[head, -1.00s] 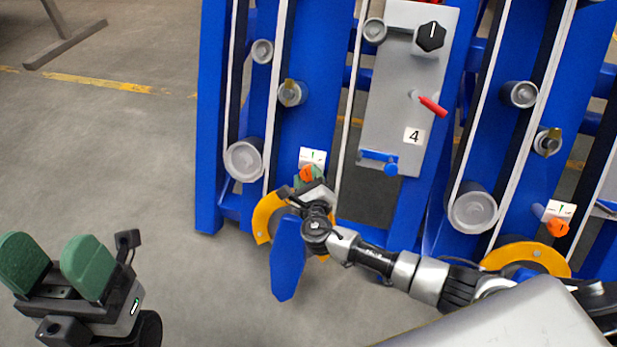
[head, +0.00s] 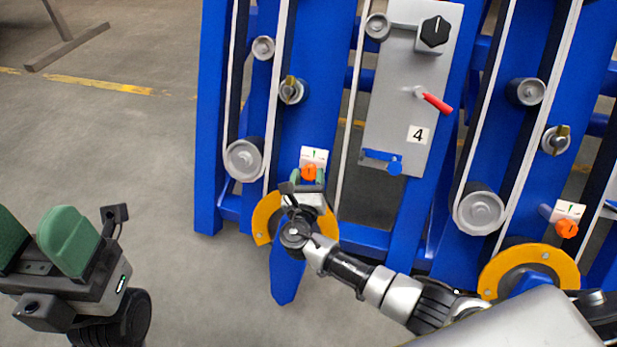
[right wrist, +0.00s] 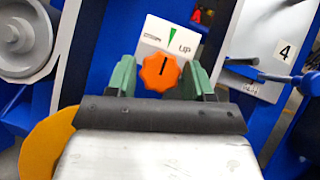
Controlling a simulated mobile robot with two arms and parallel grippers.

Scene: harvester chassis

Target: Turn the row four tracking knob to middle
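An orange knob (head: 309,172) sits below a white label plate (head: 313,155) on a blue upright, left of the grey panel marked 4 (head: 418,134). In the right wrist view the orange knob (right wrist: 161,70) has an upright black line, under a green mark in the middle of the label (right wrist: 172,38), which reads UP at its right. My right gripper (head: 307,178) is at this knob. Its green fingers (right wrist: 160,78) are apart on either side, with a small gap at the left; contact at the right is unclear. My left gripper (head: 35,238) is open and empty, far left.
A second orange knob (head: 567,229) with a label is at the right. The panel carries a black knob (head: 435,31), a red lever (head: 436,103) and a blue handle (head: 394,168). Yellow curved guards (head: 266,216) are beside my right gripper.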

